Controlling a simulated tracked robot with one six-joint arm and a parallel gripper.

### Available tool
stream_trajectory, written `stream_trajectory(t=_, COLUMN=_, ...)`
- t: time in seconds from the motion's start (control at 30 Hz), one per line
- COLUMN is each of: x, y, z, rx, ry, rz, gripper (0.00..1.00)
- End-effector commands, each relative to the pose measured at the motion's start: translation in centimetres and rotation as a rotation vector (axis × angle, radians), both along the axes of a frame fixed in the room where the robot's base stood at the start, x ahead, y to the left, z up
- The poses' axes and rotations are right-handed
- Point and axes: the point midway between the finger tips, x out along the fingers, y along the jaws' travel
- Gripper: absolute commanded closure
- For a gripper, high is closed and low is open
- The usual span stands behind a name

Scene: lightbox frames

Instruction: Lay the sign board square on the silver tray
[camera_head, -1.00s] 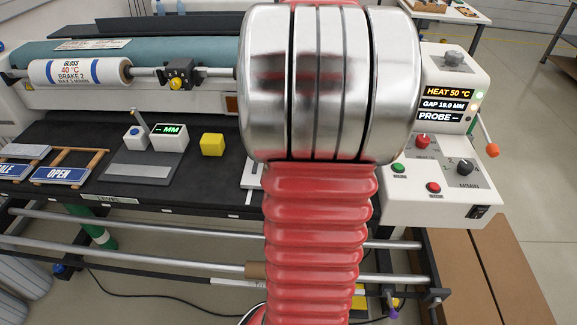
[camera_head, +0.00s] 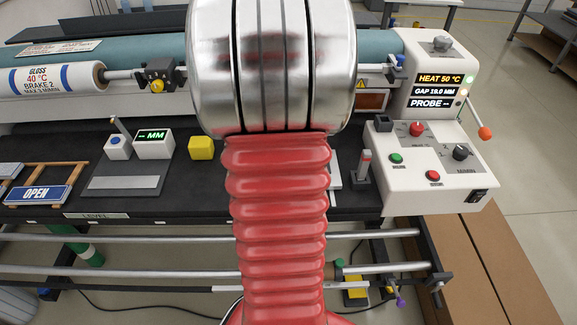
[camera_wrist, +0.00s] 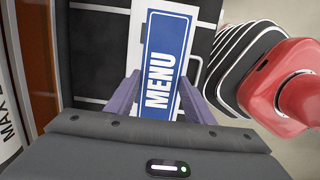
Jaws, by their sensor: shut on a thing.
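The sign board (camera_wrist: 165,50) is blue with white MENU lettering and a white border. In the wrist view it extends upward from between the two purple fingers of my gripper (camera_wrist: 160,84), which is shut on it. A pale flat panel (camera_wrist: 136,35) lies under or beside the board, and a pale looped edge shows to its right. I cannot tell whether this panel is the silver tray. In the head view my arm hides the gripper and the board; only a pale flat edge (camera_head: 334,175) shows right of the arm.
A white control box (camera_head: 437,168) with knobs stands right of the black bench. A small post (camera_head: 364,166) stands beside it. A yellow cube (camera_head: 201,148), a gauge reading MM (camera_head: 154,144), a grey plate (camera_head: 124,183) and an OPEN sign (camera_head: 36,194) are left of my arm.

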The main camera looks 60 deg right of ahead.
Motion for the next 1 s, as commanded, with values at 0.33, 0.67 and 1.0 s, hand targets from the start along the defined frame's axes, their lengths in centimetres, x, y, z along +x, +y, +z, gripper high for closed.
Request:
stream_trajectory(t=0.33, x=-0.2, y=0.0, z=-4.8, rx=0.004, ry=0.002, rz=-0.004, gripper=0.77)
stream_trajectory(t=0.67, x=-0.2, y=-0.1, z=-6.1, rx=0.000, ry=0.000, rz=-0.004, gripper=0.77)
stream_trajectory(t=1.0, x=-0.3, y=0.0, z=-8.2, rx=0.003, ry=0.002, rz=-0.005, gripper=0.77)
